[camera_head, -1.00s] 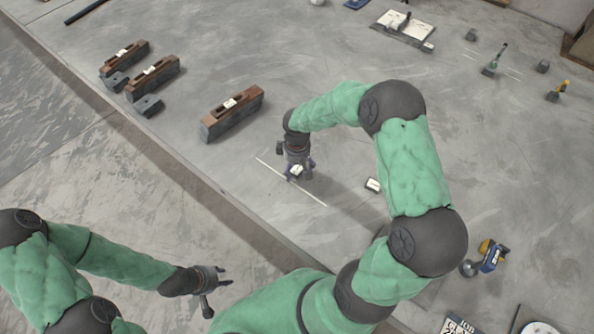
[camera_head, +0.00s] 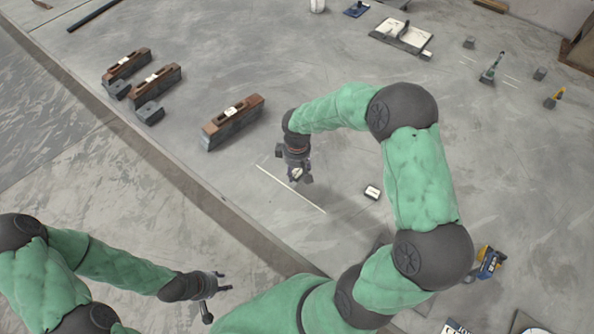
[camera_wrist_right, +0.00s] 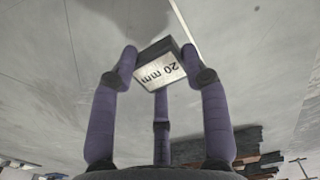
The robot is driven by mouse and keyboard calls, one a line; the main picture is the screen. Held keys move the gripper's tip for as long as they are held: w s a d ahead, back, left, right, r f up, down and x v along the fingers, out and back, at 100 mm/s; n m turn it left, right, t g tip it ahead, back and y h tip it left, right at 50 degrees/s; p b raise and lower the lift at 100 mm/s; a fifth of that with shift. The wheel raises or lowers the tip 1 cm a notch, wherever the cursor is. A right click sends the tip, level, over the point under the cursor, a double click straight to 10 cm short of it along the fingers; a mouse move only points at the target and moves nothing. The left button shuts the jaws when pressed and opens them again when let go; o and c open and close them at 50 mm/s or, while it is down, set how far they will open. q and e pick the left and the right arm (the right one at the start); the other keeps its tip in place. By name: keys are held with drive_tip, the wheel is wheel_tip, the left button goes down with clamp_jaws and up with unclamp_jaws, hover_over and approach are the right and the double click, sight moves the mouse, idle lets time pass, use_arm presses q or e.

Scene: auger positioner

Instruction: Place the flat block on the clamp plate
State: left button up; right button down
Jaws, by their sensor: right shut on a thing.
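My right gripper (camera_head: 297,175) is low over the grey table by a thin white line. In the head view that block is mostly hidden by the fingers. A similar dark block (camera_head: 373,191) with a white label lies to the right of the gripper. A pale plate (camera_head: 402,36) with small parts on it lies at the back; I cannot tell if it is the clamp plate. My left gripper (camera_head: 218,291) is open and empty at lower left.
Three brown-topped grey fixtures (camera_head: 233,122) stand at the left, with small grey blocks (camera_head: 150,113) beside two of them. Small tools (camera_head: 490,72) stand at back right. A blue-yellow tool (camera_head: 488,262) lies at right. The table between the fixtures and back plate is clear.

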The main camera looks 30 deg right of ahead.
drive_tip(key=s+a+r+p, duration=0.3)
drive_tip(key=s+a+r, duration=0.4)
drive_tip(key=s+r, duration=0.3)
drive_tip(key=w+a+f+m, duration=0.2)
drive_tip(key=w+f+m, duration=0.1)
drive_tip(key=w, duration=0.8)
drive_tip(key=shift+a+f+m, duration=0.15)
drive_tip(key=shift+f+m, duration=0.2)
drive_tip(key=shift+m, duration=0.35)
